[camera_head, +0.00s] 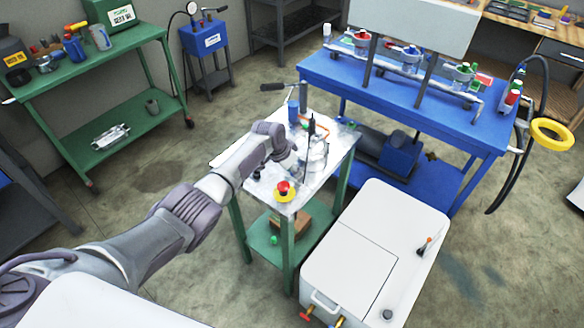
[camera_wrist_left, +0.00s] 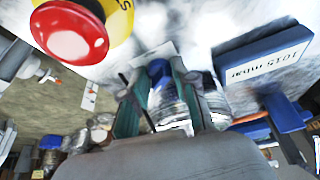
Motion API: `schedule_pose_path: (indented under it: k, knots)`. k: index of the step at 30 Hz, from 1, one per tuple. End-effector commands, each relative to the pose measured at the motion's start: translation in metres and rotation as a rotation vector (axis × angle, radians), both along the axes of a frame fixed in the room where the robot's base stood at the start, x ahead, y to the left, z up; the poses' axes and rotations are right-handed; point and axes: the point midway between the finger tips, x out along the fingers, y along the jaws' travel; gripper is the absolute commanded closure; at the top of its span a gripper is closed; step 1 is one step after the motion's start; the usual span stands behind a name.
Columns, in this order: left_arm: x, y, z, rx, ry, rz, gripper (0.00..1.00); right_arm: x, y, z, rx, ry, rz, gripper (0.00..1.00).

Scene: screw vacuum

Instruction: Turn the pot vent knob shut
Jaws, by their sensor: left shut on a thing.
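The pot (camera_head: 316,157) is a clear or shiny vessel on the small workbench top (camera_head: 335,140). My left gripper (camera_head: 290,148) reaches in from the left and is at the pot's near left side. In the left wrist view its two green-padded fingers (camera_wrist_left: 160,82) close around a blue knob-like part (camera_wrist_left: 159,69), with the clear vessel directly behind it. I take this part to be the vent knob; the fingers and palm hide much of it, and its turn angle cannot be read. My right gripper is not in view.
A red emergency button on a yellow base (camera_head: 284,190) stands near the bench's front corner, close to my left arm. A blue pressure display (camera_wrist_left: 265,58) reads 1015 mbar. A white cabinet (camera_head: 375,245) stands right of the bench, and a blue table (camera_head: 400,92) stands behind.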

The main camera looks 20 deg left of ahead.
Motion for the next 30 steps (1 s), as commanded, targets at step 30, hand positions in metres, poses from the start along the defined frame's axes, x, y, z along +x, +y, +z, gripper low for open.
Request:
schedule_pose_path:
  k: [30]
  knots:
    - [-0.001,-0.008,0.000,-0.001,0.000,0.773,1.00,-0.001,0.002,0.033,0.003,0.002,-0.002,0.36]
